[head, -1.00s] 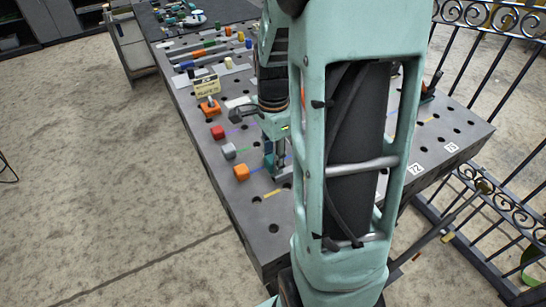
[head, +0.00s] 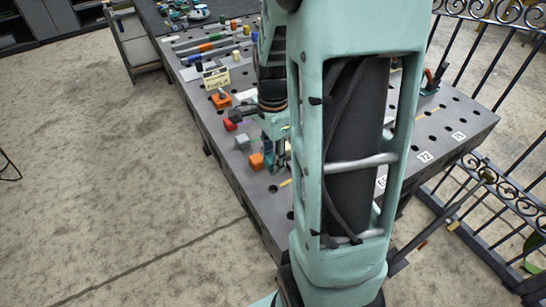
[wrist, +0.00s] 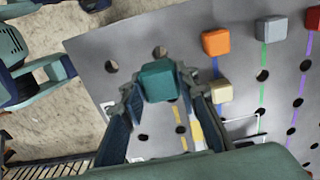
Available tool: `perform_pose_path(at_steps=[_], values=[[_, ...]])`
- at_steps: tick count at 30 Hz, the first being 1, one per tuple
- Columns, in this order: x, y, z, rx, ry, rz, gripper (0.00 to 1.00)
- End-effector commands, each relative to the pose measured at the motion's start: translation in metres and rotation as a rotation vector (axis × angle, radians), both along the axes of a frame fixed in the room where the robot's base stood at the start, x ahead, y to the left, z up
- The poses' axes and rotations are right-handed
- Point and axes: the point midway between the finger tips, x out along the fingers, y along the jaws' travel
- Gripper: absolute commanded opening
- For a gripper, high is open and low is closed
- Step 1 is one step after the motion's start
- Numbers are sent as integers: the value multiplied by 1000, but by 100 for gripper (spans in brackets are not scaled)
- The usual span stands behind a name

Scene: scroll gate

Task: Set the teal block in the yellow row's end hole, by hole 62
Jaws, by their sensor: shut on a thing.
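The teal block (wrist: 159,80) is held between the two fingertips of my gripper (wrist: 160,88) in the wrist view. It is above the dark hole-plate table (wrist: 135,32); I cannot tell how high. Yellow row marks (wrist: 180,128) show on the table between my fingers. Open holes (wrist: 111,66) lie left of and beyond the block. In the head view my gripper (head: 276,163) is right of the orange block, and a short yellow mark (head: 286,183) lies just in front. My arm hides much of the table there. The number 62 is not readable.
Orange (wrist: 216,42), grey (wrist: 269,29) and red (wrist: 313,18) blocks stand at the ends of coloured lines. A tan block (wrist: 221,92) is close beside my right finger. A sign (head: 216,77) and a clamp (head: 434,78) stand on the table. A scroll fence (head: 490,90) is at right.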

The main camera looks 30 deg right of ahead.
Motion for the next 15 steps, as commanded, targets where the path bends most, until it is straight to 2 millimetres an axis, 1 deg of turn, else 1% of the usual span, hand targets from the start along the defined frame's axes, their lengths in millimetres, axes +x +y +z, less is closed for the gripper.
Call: perform_pose_path(at_steps=[1,15], values=[[0,0,-6,0,0,0,0],[0,0,-50,0,0,1,0]])
